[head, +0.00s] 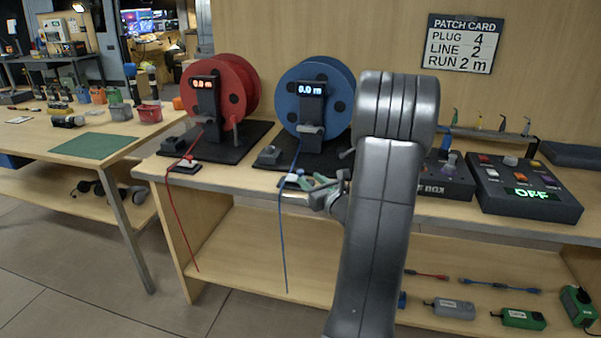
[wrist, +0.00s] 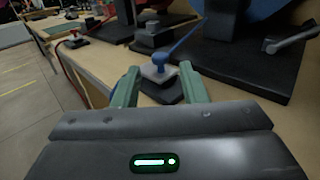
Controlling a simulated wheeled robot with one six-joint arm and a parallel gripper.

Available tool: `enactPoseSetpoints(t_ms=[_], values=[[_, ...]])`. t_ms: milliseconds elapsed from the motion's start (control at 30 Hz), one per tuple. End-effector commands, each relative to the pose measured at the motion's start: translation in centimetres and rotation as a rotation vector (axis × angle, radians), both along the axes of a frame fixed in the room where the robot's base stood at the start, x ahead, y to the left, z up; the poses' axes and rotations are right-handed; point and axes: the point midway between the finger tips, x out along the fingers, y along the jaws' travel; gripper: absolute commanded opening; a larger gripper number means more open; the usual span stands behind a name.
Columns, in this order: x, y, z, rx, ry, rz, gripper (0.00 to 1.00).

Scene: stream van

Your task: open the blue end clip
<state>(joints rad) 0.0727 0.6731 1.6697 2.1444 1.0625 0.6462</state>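The blue end clip (wrist: 158,71) is a small pale block with a blue top on a dark base at the bench's front edge. In the head view it sits below the blue reel (head: 313,90), and the blue line (head: 283,235) hangs from there over the edge. My gripper (head: 306,183) is at the bench edge just right of the clip. In the wrist view its two green fingers (wrist: 160,72) are apart, with the clip showing between their tips. I cannot tell whether either finger touches it. The clip's jaw is too small to read.
The red reel (head: 222,85) and its red end clip (head: 187,164) stand to the left. The blue reel's black base (head: 325,160) is behind the clip. Control boxes, one reading OFF (head: 530,194), are at right. The patch card (head: 462,43) reads plug 4, line 2, run 2 m.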

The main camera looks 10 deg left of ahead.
Motion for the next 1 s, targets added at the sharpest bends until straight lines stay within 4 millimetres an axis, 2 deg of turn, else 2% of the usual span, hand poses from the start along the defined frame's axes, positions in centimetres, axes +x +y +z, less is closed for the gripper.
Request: enactPoseSetpoints(t_ms=[100,333,767,933,967,1000], values=[[1.8,1.8,-0.1,0.000,0.000,0.003,0.39],[4.2,4.0,0.0,0.000,0.000,0.001,0.39],[4.9,4.6,0.0,0.000,0.000,0.000,0.39],[4.9,4.6,0.0,0.000,0.000,0.000,0.05],[4.9,4.6,0.0,0.000,0.000,0.000,0.00],[4.9,4.6,0.0,0.000,0.000,0.000,0.00]])
